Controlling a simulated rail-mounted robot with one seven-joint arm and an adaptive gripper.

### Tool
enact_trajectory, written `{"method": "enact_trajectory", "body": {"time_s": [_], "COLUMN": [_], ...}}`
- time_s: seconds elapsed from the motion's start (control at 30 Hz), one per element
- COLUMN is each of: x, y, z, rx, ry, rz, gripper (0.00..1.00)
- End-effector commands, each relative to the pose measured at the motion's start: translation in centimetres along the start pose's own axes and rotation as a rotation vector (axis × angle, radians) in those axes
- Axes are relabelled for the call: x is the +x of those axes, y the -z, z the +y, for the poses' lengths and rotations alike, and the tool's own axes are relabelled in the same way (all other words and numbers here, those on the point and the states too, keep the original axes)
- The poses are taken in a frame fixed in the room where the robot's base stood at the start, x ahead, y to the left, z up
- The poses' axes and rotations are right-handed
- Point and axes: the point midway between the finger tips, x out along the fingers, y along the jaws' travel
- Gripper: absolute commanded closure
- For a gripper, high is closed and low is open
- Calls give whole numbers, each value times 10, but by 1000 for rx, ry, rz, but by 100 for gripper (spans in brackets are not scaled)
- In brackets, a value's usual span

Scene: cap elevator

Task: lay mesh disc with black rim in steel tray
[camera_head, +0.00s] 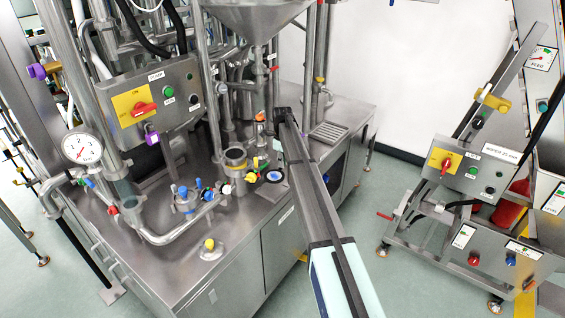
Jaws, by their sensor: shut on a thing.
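My arm reaches up from the bottom centre, and its far end is over the steel worktop. A shallow steel tray with a slotted face (329,131) is at the worktop's back right, to the right of my arm.
A steel hopper (255,15) hangs above. A yellow-knobbed lid (210,247) stands in front. The worktop (345,108) around the slotted tray is clear.

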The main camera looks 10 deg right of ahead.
Motion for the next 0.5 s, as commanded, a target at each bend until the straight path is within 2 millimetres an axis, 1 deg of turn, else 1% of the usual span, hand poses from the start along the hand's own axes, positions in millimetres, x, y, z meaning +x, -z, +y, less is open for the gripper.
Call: {"method": "enact_trajectory", "body": {"time_s": [0.13,0.27,0.3,0.5], "x": [0,1,6,24], "y": [0,1,1,0], "z": [0,0,0,0], "rx": [55,160,154,151], "ry": [-2,-5,-6,-5], "rz": [0,0,0,-1], "gripper": [100,100,100,100]}}
